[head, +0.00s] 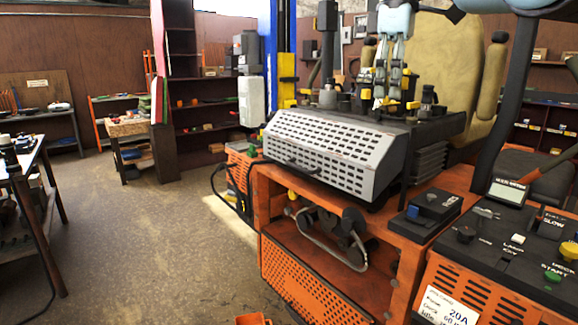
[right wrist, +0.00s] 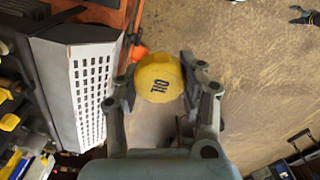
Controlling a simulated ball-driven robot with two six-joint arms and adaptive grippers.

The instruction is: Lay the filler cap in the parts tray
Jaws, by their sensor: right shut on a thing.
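My right gripper (head: 386,96) hangs in front of the tan seat, over the rear of the mower's engine area in the head view. In the right wrist view its two fingers (right wrist: 158,90) are shut on the yellow filler cap (right wrist: 158,78), which carries the word OIL. The cap is held between the fingertips, its lettered face toward the camera. I cannot pick the cap out surely among several yellow parts in the head view. The parts tray cannot be identified with certainty.
The orange mower (head: 320,270) with its perforated grey cover (head: 335,140) fills the middle. A control panel (head: 510,240) stands at front right, a blue lift post (head: 268,70) behind. A workbench (head: 20,170) is at left. The floor (head: 140,250) between is mostly clear.

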